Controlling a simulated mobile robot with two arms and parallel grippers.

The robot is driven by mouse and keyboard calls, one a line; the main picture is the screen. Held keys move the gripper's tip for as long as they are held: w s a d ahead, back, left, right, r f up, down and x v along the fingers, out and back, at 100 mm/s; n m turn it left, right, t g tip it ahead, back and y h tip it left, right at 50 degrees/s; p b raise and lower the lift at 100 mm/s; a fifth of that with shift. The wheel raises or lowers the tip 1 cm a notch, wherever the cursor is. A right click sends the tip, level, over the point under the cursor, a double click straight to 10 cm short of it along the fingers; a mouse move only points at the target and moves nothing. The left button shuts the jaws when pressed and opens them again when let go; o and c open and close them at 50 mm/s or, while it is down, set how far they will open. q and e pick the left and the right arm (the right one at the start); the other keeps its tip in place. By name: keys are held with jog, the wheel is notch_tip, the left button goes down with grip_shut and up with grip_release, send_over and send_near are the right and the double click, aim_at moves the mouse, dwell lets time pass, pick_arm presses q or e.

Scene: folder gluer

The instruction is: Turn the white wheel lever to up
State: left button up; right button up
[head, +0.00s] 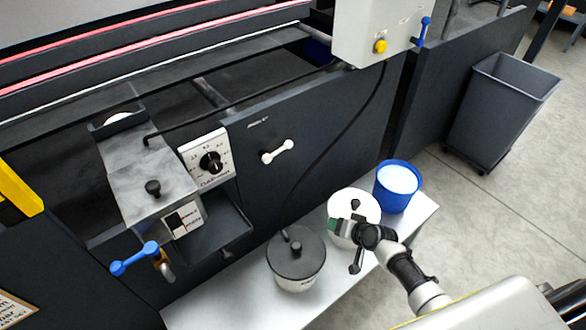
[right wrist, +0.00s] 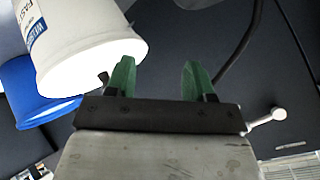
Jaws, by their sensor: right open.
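The white wheel lever (head: 277,152) is a short white handle with rounded ends on the dark machine panel. It lies nearly sideways, its right end a little higher in the picture. It also shows in the right wrist view (right wrist: 266,120), at the right beyond the gripper body. My right gripper (head: 343,242) is over the bench near the white bucket, below and right of the lever and well apart from it. In the right wrist view its green fingertips (right wrist: 158,68) are spread with nothing between them. My left gripper is not in view.
A white bucket (head: 345,205), a blue bucket (head: 397,187) and a lidded pot (head: 297,262) stand on the bench (head: 225,297) below the panel. A dark hose hangs right of the lever. A dial box (head: 205,157) is to its left. A grey bin (head: 500,105) stands on the floor.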

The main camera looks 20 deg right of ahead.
jog(key=w+r+t+y+b, duration=0.3)
jog(key=w+r+b, duration=0.5)
jog(key=w, duration=0.1)
jog(key=t+y+b, duration=0.2)
jog(key=y+b, duration=0.3)
jog(key=b, duration=0.1)
send_near(278, 151)
jog(key=d, duration=0.5)
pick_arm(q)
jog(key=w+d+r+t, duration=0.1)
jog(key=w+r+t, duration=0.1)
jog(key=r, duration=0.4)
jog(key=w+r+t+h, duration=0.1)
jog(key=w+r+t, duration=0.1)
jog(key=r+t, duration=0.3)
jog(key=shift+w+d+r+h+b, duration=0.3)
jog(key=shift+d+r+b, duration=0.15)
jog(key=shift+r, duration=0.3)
pick_arm(e)
jog(key=w+a+n, duration=0.1)
jog(key=w+a, duration=0.5)
jog(key=w, duration=0.2)
jog(key=shift+a+r, duration=0.15)
jog(key=shift+a, duration=0.1)
jog(key=shift+w, duration=0.15)
